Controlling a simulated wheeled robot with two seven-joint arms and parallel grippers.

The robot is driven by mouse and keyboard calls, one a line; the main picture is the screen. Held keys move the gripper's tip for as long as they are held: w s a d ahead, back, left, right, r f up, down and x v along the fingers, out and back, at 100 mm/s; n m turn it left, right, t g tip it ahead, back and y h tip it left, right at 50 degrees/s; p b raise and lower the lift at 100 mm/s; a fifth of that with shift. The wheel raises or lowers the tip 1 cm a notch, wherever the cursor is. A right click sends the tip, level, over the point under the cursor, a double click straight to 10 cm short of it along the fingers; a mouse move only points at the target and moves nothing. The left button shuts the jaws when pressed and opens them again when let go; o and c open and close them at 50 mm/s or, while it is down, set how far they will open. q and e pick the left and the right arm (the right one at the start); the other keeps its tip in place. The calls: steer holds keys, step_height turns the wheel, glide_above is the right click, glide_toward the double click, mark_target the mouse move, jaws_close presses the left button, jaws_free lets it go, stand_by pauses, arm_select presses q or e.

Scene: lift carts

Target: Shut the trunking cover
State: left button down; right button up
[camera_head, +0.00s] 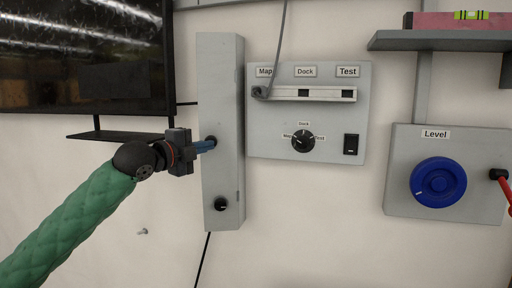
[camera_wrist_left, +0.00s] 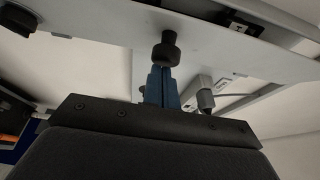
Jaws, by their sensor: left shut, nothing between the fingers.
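The trunking (camera_head: 222,85) is a tall grey box upright on the wall, left of the dial panel. Its front carries two black knobs, an upper knob (camera_head: 211,140) and a lower knob (camera_head: 221,204). My left gripper (camera_head: 211,145) reaches in from the left with its blue fingers shut and empty, at the upper knob. In the left wrist view the blue fingers (camera_wrist_left: 160,84) point at a black knob (camera_wrist_left: 167,48) on the grey cover (camera_wrist_left: 110,22). I cannot tell whether they touch it, nor how far the cover stands open. My right gripper is not in view.
Right of the trunking is a grey panel (camera_head: 262,145) with Map, Dock and Test sockets, a cable plug, a dial and a black switch. Further right are a Level box (camera_head: 400,170) with a blue wheel and a shelf (camera_head: 440,40). A dark screen (camera_head: 90,60) hangs left.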

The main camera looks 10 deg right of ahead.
arm_select(q)
steer(key=w, duration=0.1)
steer(key=w+a, duration=0.1)
steer(key=w, duration=0.2)
steer(key=shift+a, duration=0.4)
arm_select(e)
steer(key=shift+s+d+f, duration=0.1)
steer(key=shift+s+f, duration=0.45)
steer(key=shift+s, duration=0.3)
arm_select(q)
steer(key=shift+s, duration=0.1)
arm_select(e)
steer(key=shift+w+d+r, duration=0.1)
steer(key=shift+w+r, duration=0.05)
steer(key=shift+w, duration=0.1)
